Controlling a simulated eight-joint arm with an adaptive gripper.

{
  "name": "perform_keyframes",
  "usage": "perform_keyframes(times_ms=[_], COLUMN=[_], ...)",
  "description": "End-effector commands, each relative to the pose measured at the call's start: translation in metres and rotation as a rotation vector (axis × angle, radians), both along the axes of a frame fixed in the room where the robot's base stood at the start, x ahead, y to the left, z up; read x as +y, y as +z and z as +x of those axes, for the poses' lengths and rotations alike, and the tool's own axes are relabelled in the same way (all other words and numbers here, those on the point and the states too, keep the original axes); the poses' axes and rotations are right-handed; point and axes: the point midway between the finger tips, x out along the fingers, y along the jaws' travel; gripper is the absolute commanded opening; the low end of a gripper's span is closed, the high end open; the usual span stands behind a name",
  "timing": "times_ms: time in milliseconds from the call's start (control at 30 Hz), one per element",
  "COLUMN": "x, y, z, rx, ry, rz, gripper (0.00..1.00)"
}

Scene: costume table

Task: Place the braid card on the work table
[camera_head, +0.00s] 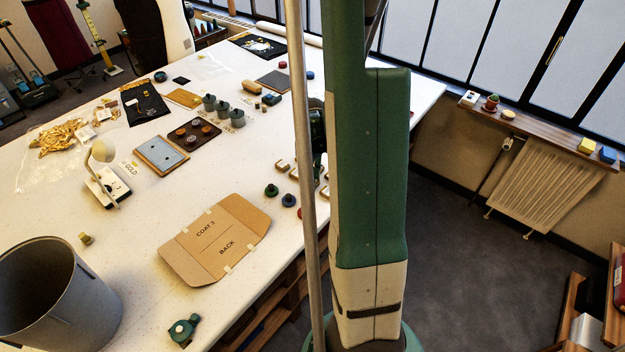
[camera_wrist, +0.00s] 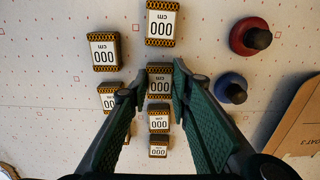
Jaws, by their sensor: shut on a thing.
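My gripper (camera_wrist: 160,76) shows in the wrist view, with its two dark green fingers closed on the sides of a braid card (camera_wrist: 159,86). This card is a small block with a white "000 cm" label and a black and gold patterned border. Similar cards lie around it on the white work table (camera_wrist: 40,65): an upper one (camera_wrist: 161,22), an upper left one (camera_wrist: 104,50) and several lower ones, one partly hidden by the left finger. I cannot tell whether the held card touches the table. In the head view my arm hides the grip.
A red-based knob (camera_wrist: 249,37) and a blue-based knob (camera_wrist: 231,88) stand right of the cards. The cardboard folder marked "COAT 3 BACK" (camera_head: 215,240) lies nearby. A grey bin (camera_head: 95,295) stands at the lower left.

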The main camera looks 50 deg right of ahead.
Motion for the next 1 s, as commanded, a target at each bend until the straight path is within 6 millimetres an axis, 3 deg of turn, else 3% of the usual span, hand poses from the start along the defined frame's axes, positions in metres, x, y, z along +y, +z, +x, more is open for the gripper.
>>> perform_keyframes(times_ms=[533,567,667,1000], x=[0.0000,0.0000,0.0000,0.0000], y=[-0.0061,-0.0061,-0.0052,-0.0048], z=[0.0000,0.0000,0.0000,0.0000], rx=[0.000,0.000,0.000,0.000], ry=[0.000,0.000,0.000,0.000], rz=[0.000,0.000,0.000,0.000], gripper=[0.13,0.23,0.36,0.36])
